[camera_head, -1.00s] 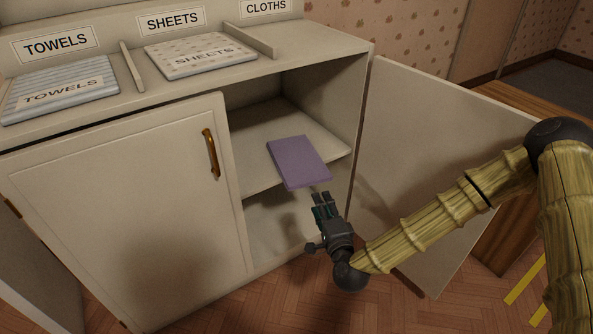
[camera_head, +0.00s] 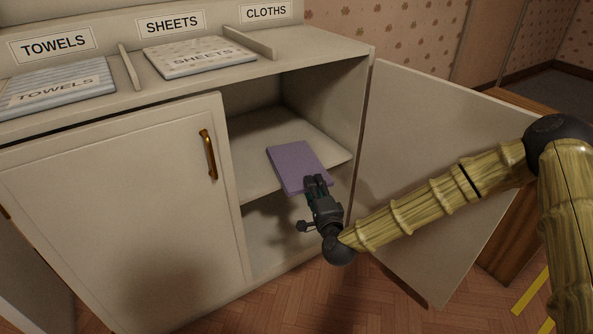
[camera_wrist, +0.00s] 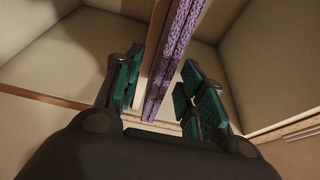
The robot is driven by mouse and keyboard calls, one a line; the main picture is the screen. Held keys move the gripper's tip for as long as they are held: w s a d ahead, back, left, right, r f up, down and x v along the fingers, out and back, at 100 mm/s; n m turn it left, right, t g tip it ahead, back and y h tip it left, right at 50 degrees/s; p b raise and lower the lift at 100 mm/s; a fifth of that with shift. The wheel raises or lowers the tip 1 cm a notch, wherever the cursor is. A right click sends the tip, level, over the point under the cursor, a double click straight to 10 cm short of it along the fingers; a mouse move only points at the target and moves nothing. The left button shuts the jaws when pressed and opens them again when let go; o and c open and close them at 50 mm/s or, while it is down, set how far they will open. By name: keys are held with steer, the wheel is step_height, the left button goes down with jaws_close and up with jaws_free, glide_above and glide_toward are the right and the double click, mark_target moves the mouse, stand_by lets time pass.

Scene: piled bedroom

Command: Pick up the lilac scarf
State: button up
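The lilac scarf (camera_head: 295,163) is a flat folded purple rectangle on the upper shelf inside the open cupboard, its near edge at the shelf's front. My gripper (camera_head: 317,184) is at the scarf's near right edge in the head view. In the wrist view the scarf (camera_wrist: 174,55) shows edge-on as a purple knitted band between the two green-padded fingers of my gripper (camera_wrist: 163,92). The fingers are apart, with visible gaps on both sides of the scarf. Part of the scarf's near edge is hidden by the fingers in the head view.
The shelf (camera_head: 252,184) has free room left of the scarf. The right cupboard door (camera_head: 430,160) stands open beside my arm; the left door (camera_head: 120,215) is shut.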

mark_target(313, 172)
steer(key=shift+x, duration=1.2)
jaws_close()
steer(key=shift+r, duration=0.1)
steer(key=shift+r, duration=0.25)
step_height(313, 172, up, 3)
steer(key=shift+r+p, duration=0.25)
steer(key=shift+p, duration=0.8)
steer(key=p+v, duration=0.4)
steer(key=v, duration=1.2)
steer(key=shift+a+r, duration=0.2)
steer(key=shift+r, duration=0.25)
steer(key=shift+s, duration=0.1)
